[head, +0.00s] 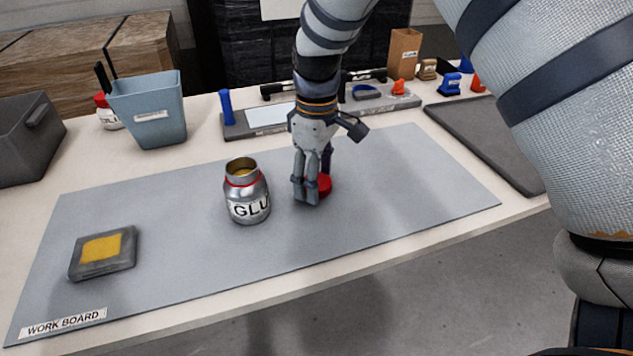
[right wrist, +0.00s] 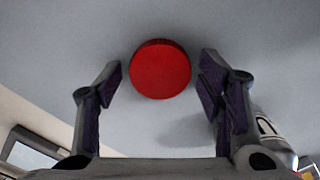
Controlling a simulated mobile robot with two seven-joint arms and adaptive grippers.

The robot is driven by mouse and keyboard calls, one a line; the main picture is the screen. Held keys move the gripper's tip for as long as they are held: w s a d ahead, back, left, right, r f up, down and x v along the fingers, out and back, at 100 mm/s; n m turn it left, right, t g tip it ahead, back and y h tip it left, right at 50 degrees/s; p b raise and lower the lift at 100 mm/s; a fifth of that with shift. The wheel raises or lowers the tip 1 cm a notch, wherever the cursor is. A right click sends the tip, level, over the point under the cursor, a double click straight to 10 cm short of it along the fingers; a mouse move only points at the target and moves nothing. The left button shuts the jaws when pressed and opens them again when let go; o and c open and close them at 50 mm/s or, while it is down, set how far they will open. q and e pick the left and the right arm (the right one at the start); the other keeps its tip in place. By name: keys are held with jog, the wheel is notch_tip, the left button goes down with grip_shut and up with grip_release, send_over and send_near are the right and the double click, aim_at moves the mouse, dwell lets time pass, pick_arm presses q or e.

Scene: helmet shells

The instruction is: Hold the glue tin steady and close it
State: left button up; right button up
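The glue tin (head: 247,190) is a silver can with a red ring and a "GLU" label. It stands upright and uncapped on the grey work board (head: 400,205), its yellowish inside showing. The red round lid (head: 325,187) lies on the board to the right of the tin, partly hidden by my right gripper (head: 315,186). In the right wrist view the lid (right wrist: 160,69) shows between the two spread fingertips (right wrist: 160,78), with a gap on each side. Part of the tin (right wrist: 268,128) shows at that view's lower right. My left gripper is not in view.
A grey pad with a yellow top (head: 102,251) lies on the board's left. Behind the board are a blue-grey bin (head: 147,112), a tool tray (head: 250,128) and a dark grey box (head: 28,140). A dark mat (head: 490,140) lies to the right. The board's front is clear.

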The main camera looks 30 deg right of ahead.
jog(key=c, duration=0.4)
jog(key=shift+o, duration=0.2)
jog(key=shift+r, duration=0.15)
jog(key=shift+r, duration=0.3)
notch_tip(320, 180, up, 3)
jog(key=shift+a+r, duration=0.1)
jog(key=shift+a, duration=0.05)
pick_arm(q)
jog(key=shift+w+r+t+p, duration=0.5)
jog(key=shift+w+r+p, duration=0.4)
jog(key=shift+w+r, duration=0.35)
pick_arm(e)
jog(key=s+a+r, duration=0.8)
jog(key=a+r, duration=0.1)
jog(key=a, duration=0.2)
jog(key=shift+s+r, duration=0.15)
jog(key=shift+s, duration=0.1)
jog(key=shift+d, duration=0.1)
